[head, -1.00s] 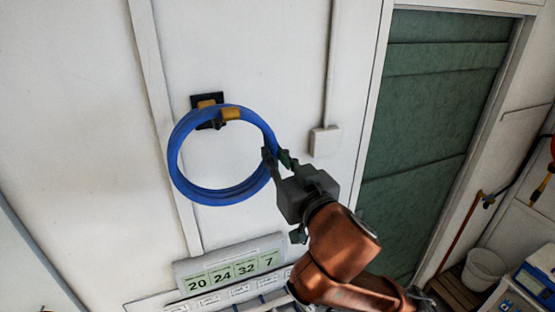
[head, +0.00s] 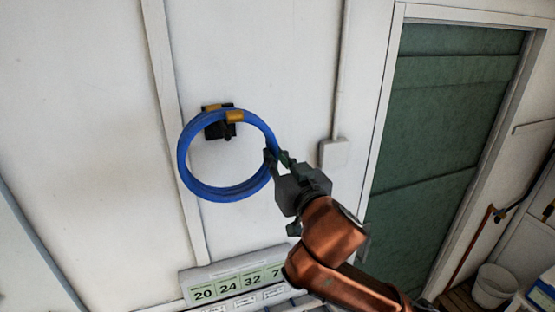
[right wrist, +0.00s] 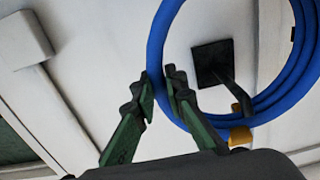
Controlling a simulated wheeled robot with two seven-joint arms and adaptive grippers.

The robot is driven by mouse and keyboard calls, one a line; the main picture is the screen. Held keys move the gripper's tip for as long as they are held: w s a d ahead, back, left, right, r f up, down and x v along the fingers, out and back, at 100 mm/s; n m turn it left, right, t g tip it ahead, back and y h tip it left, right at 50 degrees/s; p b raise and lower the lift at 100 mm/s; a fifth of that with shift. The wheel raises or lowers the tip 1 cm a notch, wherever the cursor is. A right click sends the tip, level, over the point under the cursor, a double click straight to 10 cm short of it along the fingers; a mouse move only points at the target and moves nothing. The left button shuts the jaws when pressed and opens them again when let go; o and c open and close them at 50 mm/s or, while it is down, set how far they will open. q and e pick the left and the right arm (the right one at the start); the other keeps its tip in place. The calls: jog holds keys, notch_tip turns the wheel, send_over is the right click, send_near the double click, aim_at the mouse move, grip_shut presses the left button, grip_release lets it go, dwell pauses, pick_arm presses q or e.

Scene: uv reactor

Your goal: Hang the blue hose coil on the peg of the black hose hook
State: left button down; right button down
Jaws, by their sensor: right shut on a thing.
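The blue hose coil (head: 184,165), with an orange band at its top, hangs upright in front of the white wall. My right gripper (head: 271,162) is shut on the coil's right side; the right wrist view shows its fingers (right wrist: 162,92) either side of the hose. The black hose hook (head: 212,131) is on the wall behind the coil's top, partly covered by it. Its peg shows inside the ring, just below the hose; in the right wrist view the hook (right wrist: 212,63) also shows through the ring. I cannot tell whether the peg passes through the coil. My left gripper is not in view.
A grey wall box (head: 334,154) with a conduit is right of the coil. A green door (head: 450,140) is farther right. A panel with number cards (head: 236,284) is below the coil. A white bucket (head: 492,286) stands at the lower right.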

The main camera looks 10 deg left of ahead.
jog(key=shift+x, duration=1.6)
jog(key=shift+w+a+f+b, duration=0.15)
jog(key=shift+w+f+b, duration=0.15)
jog(key=shift+f, duration=0.25)
jog(key=shift+w+a+f+b, duration=0.2)
jog(key=shift+w+f+b, duration=0.05)
jog(key=shift+f, duration=0.3)
jog(key=c, duration=1.9)
grip_release()
jog(key=shift+f, duration=0.1)
jog(key=shift+f, duration=0.15)
